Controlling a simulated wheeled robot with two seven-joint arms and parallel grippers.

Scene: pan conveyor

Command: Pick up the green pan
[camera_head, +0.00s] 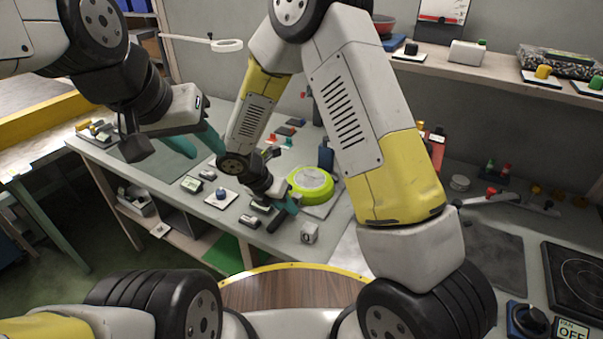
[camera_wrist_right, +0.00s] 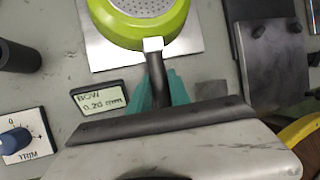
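The green pan (camera_head: 312,181) sits on a pale metal plate on the counter, with its speckled grey disc facing up. In the right wrist view the pan (camera_wrist_right: 150,32) is cut off at the top, and its dark handle (camera_wrist_right: 156,78) points toward me. My right gripper (camera_wrist_right: 158,90) has its teal fingers close against both sides of the handle, with no clear gap showing. In the head view my right gripper (camera_head: 278,210) is partly hidden by its wrist. My left gripper (camera_head: 195,143) is open and empty above the counter's left part, away from the pan.
A display block (camera_head: 191,184), a blue-knob dial (camera_head: 221,195) and small blocks lie left of the pan. A dark blue bottle (camera_head: 325,155) stands just behind it. A hob (camera_head: 575,275) is at the far right. A shelf (camera_head: 490,75) runs along the back wall.

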